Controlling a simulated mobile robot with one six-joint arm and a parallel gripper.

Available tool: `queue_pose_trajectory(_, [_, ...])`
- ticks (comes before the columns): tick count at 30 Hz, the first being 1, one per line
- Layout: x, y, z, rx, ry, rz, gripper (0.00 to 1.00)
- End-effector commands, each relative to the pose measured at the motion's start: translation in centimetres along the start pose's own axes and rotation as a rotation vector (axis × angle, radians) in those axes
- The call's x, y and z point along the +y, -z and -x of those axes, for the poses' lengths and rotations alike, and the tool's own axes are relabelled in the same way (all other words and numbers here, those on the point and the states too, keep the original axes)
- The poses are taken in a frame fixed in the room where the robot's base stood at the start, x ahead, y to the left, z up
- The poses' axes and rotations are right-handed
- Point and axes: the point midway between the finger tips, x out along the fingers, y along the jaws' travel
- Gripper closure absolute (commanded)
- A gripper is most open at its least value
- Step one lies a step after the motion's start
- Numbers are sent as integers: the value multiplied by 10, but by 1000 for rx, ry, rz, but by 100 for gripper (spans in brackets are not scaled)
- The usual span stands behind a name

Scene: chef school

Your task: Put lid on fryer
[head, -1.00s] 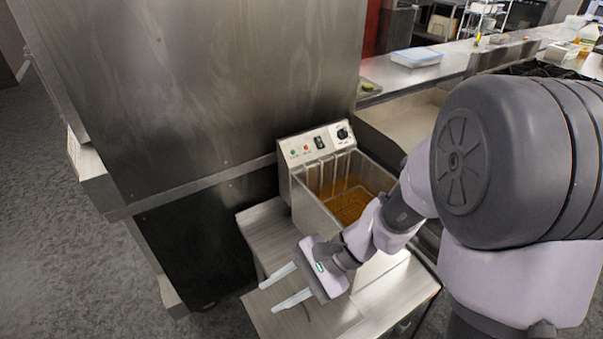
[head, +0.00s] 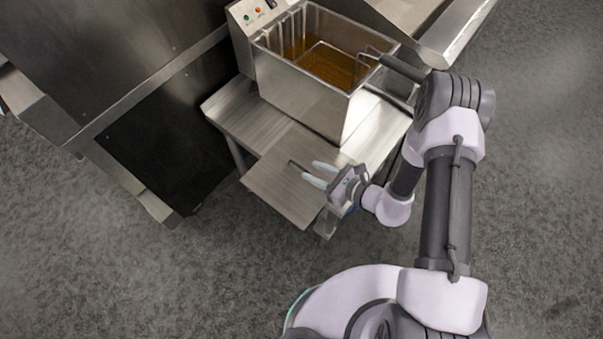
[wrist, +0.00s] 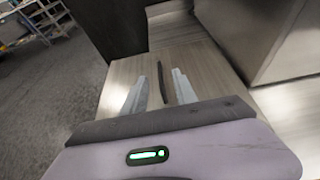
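The fryer (head: 318,105) is a steel box with an open top, brown oil and a wire basket inside; it stands on a steel stand. A flat steel plate, which looks like the lid (head: 270,190), lies at the stand's near end, left of and below the fryer. It also shows in the wrist view (wrist: 122,78). A thin dark bar, apparently its handle (wrist: 162,82), runs along it. My gripper (head: 309,171) is open above the plate. In the wrist view the bar appears between the two fingers (wrist: 159,73); whether they touch it I cannot tell.
A tall steel cabinet (head: 110,50) stands left of the stand. The basket handle (head: 400,66) sticks out over the fryer's right rim. A steel counter (head: 455,30) is at the upper right. Grey floor (head: 100,260) is free in front.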

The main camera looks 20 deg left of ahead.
Motion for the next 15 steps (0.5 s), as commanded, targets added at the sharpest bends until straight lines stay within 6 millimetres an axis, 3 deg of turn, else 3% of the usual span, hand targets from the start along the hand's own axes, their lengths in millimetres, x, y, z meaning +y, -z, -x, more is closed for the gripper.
queue_pose_trajectory(10, [2, 9, -58, -1, -2, 3, 66])
queue_pose_trajectory(15, [1, 6, -69, -1, 0, 1, 66])
